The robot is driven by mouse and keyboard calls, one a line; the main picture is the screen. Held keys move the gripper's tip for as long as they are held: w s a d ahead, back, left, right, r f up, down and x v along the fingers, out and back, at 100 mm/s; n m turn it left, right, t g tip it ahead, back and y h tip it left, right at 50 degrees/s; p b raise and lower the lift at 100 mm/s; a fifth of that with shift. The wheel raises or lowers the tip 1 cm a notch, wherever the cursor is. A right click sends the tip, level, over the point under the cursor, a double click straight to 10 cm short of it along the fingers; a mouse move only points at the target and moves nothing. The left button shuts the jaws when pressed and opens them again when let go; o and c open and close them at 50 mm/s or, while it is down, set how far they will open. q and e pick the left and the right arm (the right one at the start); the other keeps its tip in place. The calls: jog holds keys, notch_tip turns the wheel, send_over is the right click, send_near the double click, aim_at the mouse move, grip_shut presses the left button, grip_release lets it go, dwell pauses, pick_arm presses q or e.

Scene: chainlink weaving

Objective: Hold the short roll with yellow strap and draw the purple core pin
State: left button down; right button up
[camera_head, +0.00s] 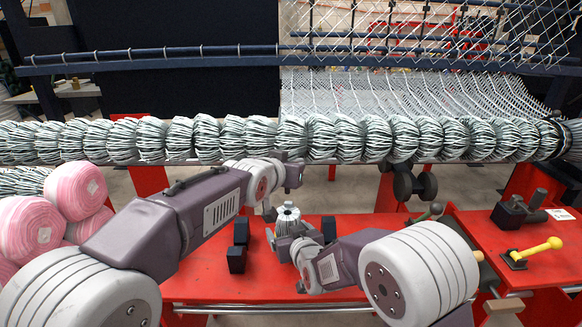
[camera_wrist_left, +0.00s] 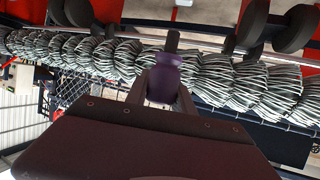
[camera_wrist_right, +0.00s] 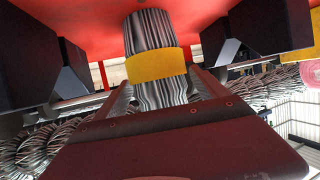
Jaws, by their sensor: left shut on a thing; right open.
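The short roll (camera_head: 288,216) is a grey wire bundle standing on the red table. In the right wrist view the roll (camera_wrist_right: 150,30) has a yellow strap (camera_wrist_right: 157,65) around it. My right gripper (camera_wrist_right: 165,85) is open, with the roll between its fingers; I cannot tell whether they touch it. The purple core pin (camera_wrist_left: 165,78) shows in the left wrist view with a dark tip. My left gripper (camera_wrist_left: 164,88) is shut on it. In the head view my left gripper (camera_head: 294,174) is above and behind the roll, and the pin is not clear there.
Black blocks (camera_head: 238,250) stand on both sides of the roll. A long row of wire rolls (camera_head: 200,138) spans the back, below chainlink mesh (camera_head: 400,95). Pink rolls (camera_head: 78,190) are stacked at left.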

aim_at(287, 193)
jog(key=shift+r+p, duration=5.1)
jog(key=shift+r, duration=1.4)
